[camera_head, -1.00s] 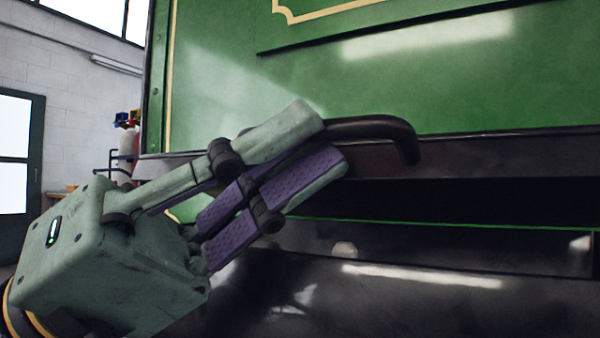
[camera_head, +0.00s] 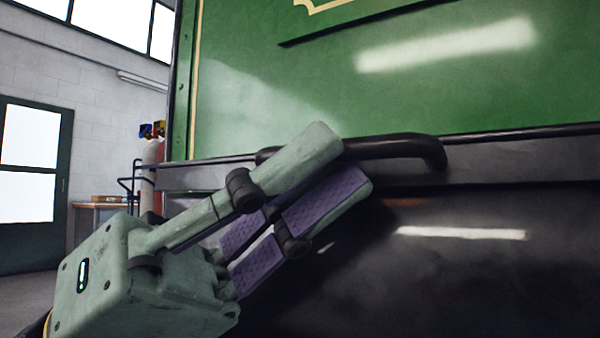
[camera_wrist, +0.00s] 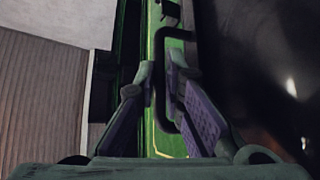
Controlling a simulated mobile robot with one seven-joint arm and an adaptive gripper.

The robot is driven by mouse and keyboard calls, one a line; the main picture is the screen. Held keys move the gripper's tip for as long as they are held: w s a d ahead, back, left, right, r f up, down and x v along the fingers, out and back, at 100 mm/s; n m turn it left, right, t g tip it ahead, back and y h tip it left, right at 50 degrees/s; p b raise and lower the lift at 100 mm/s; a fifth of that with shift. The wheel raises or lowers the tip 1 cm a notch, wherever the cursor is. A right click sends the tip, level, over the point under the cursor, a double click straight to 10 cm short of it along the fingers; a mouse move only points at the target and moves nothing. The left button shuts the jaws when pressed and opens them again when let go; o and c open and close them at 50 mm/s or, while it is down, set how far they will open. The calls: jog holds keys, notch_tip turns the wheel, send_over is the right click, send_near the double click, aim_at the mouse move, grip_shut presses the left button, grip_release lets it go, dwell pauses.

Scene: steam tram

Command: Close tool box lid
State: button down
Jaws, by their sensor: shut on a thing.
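The tool box lid (camera_head: 260,85) is a large green panel with a black lower edge, filling the upper right of the head view. Its black bar handle (camera_head: 405,149) runs along that edge. My gripper (camera_head: 341,163) is shut on the handle, with one finger above it and one below; the upper finger hides part of the bar. In the wrist view the handle (camera_wrist: 158,108) passes between the fingers of my gripper (camera_wrist: 163,72). The black box body (camera_head: 430,270) lies under the lid edge. No wide gap shows between them, but shadow hides the exact contact.
A gas cylinder (camera_head: 152,158) and a small wooden table (camera_head: 95,206) stand back left, near a dark-framed door (camera_head: 30,180). Open floor (camera_head: 45,291) shows at the lower left. The glossy black surface is close below my gripper.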

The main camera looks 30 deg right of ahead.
jog(key=c, duration=2)
grip_release()
jog(key=shift+d+f, duration=0.1)
jog(key=shift+d, duration=0.15)
jog(key=shift+o, duration=0.2)
jog(key=shift+a, duration=0.1)
jog(key=v, duration=0.7)
jog(key=shift+w+a, duration=0.25)
jog(key=shift+a, duration=0.05)
jog(key=shift+s+d, duration=0.1)
